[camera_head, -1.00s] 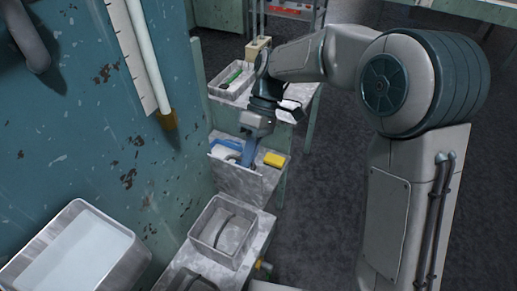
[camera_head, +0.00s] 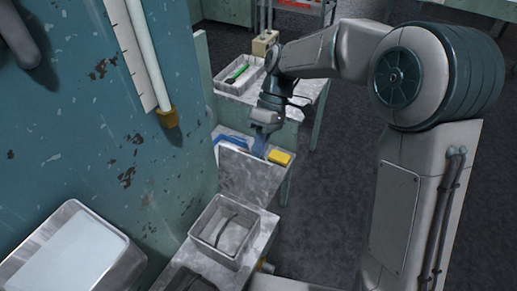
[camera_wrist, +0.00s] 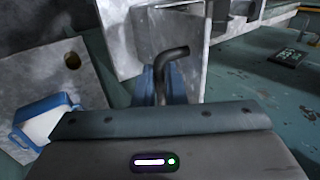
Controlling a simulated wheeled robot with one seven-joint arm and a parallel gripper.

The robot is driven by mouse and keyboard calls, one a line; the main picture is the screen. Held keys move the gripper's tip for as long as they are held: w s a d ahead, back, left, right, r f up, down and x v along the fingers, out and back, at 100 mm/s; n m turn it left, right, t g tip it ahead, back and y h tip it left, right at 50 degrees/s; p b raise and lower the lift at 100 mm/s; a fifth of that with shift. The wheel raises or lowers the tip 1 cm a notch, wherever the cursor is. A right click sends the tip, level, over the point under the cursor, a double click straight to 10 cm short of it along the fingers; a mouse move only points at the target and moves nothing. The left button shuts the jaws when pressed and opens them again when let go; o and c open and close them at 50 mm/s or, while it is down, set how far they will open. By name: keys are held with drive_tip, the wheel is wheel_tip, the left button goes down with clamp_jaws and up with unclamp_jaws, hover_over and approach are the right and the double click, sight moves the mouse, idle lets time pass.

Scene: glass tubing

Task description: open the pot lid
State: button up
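My gripper (camera_head: 259,146) points down over a grey worktop past the teal wall, beside a yellow block. Its blue fingers also show in the wrist view (camera_wrist: 164,84), partly hidden behind the wrist housing. A dark bent rod (camera_wrist: 172,60), like a handle, stands up in front of or between the fingers. I cannot tell if they touch or grip it. I cannot make out a pot or its lid with certainty. A grey open box (camera_head: 222,232) with a dark curved strip in it stands nearer me, apart from the gripper.
The yellow block (camera_head: 279,157) sits right of my fingers. A blue-and-white item (camera_wrist: 45,122) lies left in the wrist view. A tray (camera_head: 238,76) with a green item stands behind. The teal wall (camera_head: 150,100) bounds the left; dark floor (camera_head: 335,200) is open to the right.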

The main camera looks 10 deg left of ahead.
drive_tip(key=o, duration=0.4)
drive_tip(key=shift+s+a+f, duration=0.15)
drive_tip(key=shift+a, duration=0.05)
drive_tip(key=shift+o, duration=0.2)
drive_tip(key=shift+d, duration=0.15)
drive_tip(key=b+v, duration=0.1)
drive_tip(key=v, duration=1.3)
